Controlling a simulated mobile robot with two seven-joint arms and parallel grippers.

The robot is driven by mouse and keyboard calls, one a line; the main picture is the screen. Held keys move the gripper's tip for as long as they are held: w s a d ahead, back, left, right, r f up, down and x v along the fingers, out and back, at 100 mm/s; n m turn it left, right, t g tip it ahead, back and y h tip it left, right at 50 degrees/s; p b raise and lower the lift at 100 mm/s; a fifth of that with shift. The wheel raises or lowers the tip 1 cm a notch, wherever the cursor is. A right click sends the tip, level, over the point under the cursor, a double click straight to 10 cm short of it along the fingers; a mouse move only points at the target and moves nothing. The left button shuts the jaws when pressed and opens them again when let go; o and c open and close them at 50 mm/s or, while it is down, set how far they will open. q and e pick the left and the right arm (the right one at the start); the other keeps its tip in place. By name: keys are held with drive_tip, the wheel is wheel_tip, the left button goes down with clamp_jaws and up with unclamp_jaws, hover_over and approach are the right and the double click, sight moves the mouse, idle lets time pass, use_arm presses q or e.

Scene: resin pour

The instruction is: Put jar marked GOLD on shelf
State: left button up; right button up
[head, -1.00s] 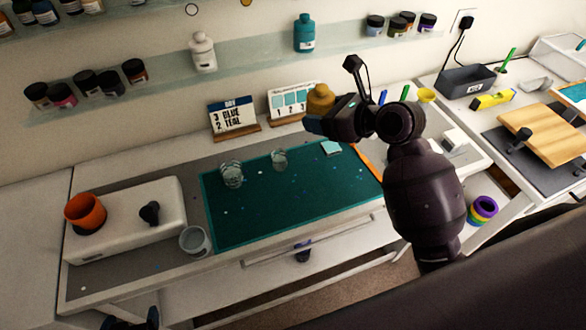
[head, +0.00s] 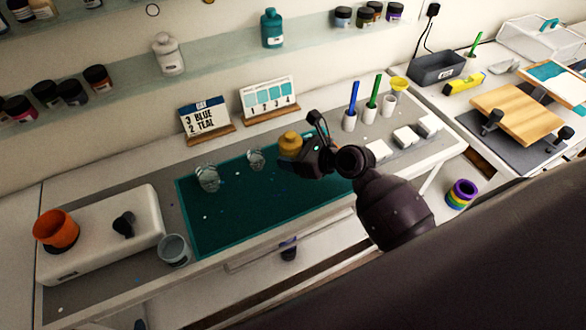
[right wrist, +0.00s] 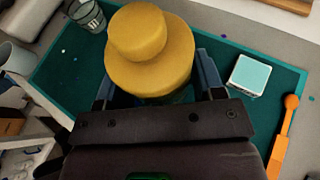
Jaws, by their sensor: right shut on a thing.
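My right gripper (head: 303,158) is shut on a gold-yellow bottle-shaped jar (head: 289,145) and holds it upright over the teal mat. In the right wrist view the jar's round yellow top (right wrist: 150,50) stands between the two fingers; its label does not show. A pale glass shelf (head: 222,62) runs along the wall at the back, above and left of the gripper. On it stand a white bottle (head: 168,55) and a teal bottle (head: 272,30), with bare shelf between them.
Two glass cups (head: 207,178) stand on the teal mat (head: 235,225). Two cards (head: 205,117) stand behind it. Small jars (head: 72,92) fill the shelf's left part, others (head: 367,13) its right. Pen holders (head: 349,122) stand right of the gripper.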

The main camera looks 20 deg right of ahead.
sight(293, 175)
drive_tip(key=shift+f+b, duration=0.55)
drive_tip(key=shift+f, duration=2.15)
drive_tip(key=o, duration=1.1)
drive_tip(key=shift+f, duration=0.15)
